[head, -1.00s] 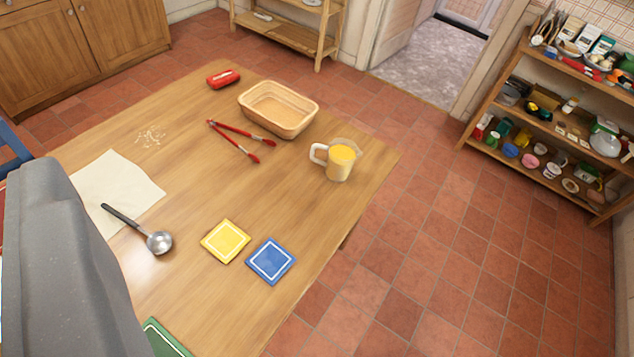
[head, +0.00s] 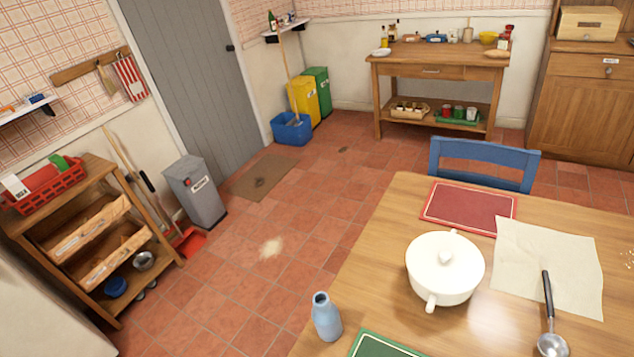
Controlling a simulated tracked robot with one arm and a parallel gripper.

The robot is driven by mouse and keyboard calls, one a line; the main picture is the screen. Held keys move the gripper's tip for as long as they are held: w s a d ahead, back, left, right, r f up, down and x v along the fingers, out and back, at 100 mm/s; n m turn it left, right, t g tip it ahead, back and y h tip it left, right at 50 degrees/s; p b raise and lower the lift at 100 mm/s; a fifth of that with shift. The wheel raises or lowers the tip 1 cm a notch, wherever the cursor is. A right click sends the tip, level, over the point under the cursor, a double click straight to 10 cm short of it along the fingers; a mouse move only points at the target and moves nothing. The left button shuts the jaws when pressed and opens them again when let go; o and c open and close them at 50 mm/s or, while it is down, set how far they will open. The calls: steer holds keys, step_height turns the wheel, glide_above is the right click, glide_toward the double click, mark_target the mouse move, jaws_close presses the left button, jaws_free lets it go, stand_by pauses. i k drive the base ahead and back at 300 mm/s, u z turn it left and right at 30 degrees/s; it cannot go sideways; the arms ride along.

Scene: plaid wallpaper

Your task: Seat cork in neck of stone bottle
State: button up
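A blue-grey bottle (head: 326,318) with a short neck stands upright near the left edge of the wooden table, at the bottom of the picture. It looks like the stone bottle. Its mouth looks dark and open, with no cork visible in it. I see no cork anywhere in this view. My gripper is not in view.
On the table (head: 370,278) are a white lidded pot (head: 440,275), red mat (head: 468,206), green mat (head: 385,346), cloth (head: 565,265) and ladle (head: 549,320). A blue chair (head: 485,152) stands behind it. Floor left of the table is mostly clear.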

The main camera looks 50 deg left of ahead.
mark_target(326, 316)
steer(key=k, duration=0.5)
steer(key=u, duration=1.5)
steer(key=k, duration=0.25)
steer(key=z, duration=0.45)
